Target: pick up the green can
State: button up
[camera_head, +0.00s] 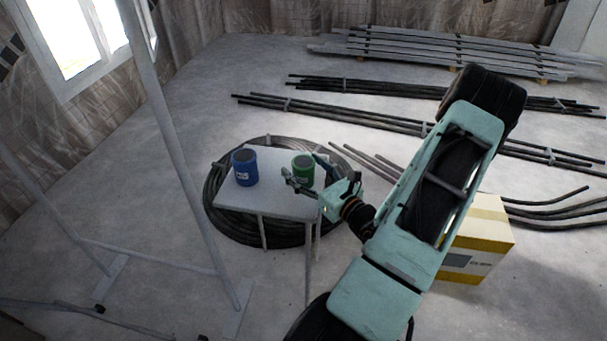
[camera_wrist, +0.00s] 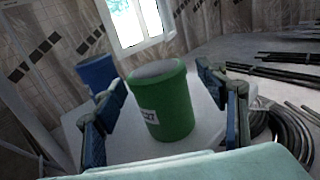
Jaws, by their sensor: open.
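The green can (camera_head: 303,170) stands upright on a small white table (camera_head: 280,205), near its right side. In the wrist view the green can (camera_wrist: 163,103) stands between my two open fingers, with clear space on both sides of it. My gripper (camera_head: 306,174) is at the table's right edge, fingers spread toward the can. It also shows in the wrist view (camera_wrist: 160,115), open and empty. I cannot tell how deep the can sits between the fingertips.
A blue can (camera_head: 244,167) stands left of the green can; it shows behind my left finger in the wrist view (camera_wrist: 97,73). A coil of black hose (camera_head: 218,222) lies around the table's legs. A grey metal frame (camera_head: 180,145) stands at left. A yellow-white box (camera_head: 478,240) sits right.

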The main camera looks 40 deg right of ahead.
aim_at(304, 162)
jog(key=c, duration=1.4)
jog(key=shift+c, duration=0.2)
jog(key=shift+r, duration=0.1)
jog(key=shift+r, duration=0.4)
notch_tip(304, 162, up, 2)
jog(key=shift+r+p, duration=0.2)
jog(key=shift+p, duration=0.5)
jog(key=s+a+r+p, duration=0.6)
jog(key=s+r+p, duration=0.3)
jog(key=s, duration=0.3)
jog(key=shift+s+r+p, duration=0.3)
jog(key=shift+r+p, duration=0.1)
jog(key=shift+p, duration=0.05)
